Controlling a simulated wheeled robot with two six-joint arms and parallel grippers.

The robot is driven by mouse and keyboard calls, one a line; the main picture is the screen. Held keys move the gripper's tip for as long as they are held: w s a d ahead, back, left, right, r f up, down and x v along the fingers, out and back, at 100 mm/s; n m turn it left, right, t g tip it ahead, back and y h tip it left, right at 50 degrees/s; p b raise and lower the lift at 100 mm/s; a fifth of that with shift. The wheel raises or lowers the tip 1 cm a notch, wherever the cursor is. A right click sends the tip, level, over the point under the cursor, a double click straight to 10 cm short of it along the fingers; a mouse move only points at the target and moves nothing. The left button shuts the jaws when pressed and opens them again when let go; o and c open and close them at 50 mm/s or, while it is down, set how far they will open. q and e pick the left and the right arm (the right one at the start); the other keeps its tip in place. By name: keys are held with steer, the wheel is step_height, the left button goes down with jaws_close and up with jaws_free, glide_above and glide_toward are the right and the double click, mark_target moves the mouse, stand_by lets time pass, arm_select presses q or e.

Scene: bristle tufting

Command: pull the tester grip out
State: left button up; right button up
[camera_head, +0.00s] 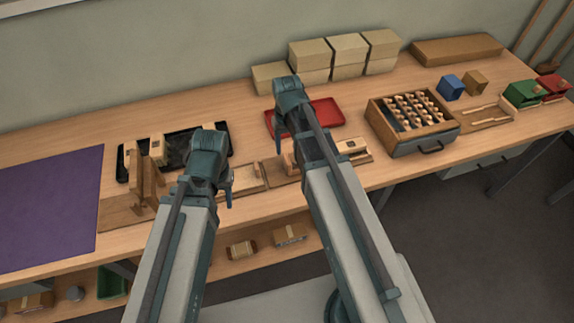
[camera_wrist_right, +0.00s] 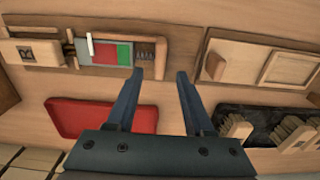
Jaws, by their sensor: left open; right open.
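The tester shows in the right wrist view as a wooden base with a red and green scale (camera_wrist_right: 112,53) and a spring at one end. A pale block with a dark mark (camera_wrist_right: 30,52), which looks like the tester grip, sits at its left end; it also shows in the head view (camera_head: 352,146). My right gripper (camera_wrist_right: 160,75) is open and empty above the bench, its fingers apart, beside the spring end and away from the grip. My right arm hides part of the tester in the head view. My left gripper (camera_head: 229,190) is open at the bench's front, left of the tester.
A red tray (camera_head: 325,113) lies behind the tester. A black tray (camera_head: 220,155) with brush blocks is at the left, near an upright wooden stand (camera_head: 143,180). A bristle-filled wooden box (camera_head: 448,131) is at the right. A purple mat (camera_head: 45,205) covers the far left.

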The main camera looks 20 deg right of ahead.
mark_target(286, 158)
arm_select(q)
step_height(286, 158, down, 7)
steer(key=b, duration=0.5)
steer(key=shift+b, duration=0.4)
arm_select(e)
step_height(286, 158, down, 7)
steer(key=shift+r, duration=0.1)
arm_select(q)
steer(key=shift+r, duration=0.1)
arm_select(e)
jaws_close()
steer(key=shift+a, duration=0.1)
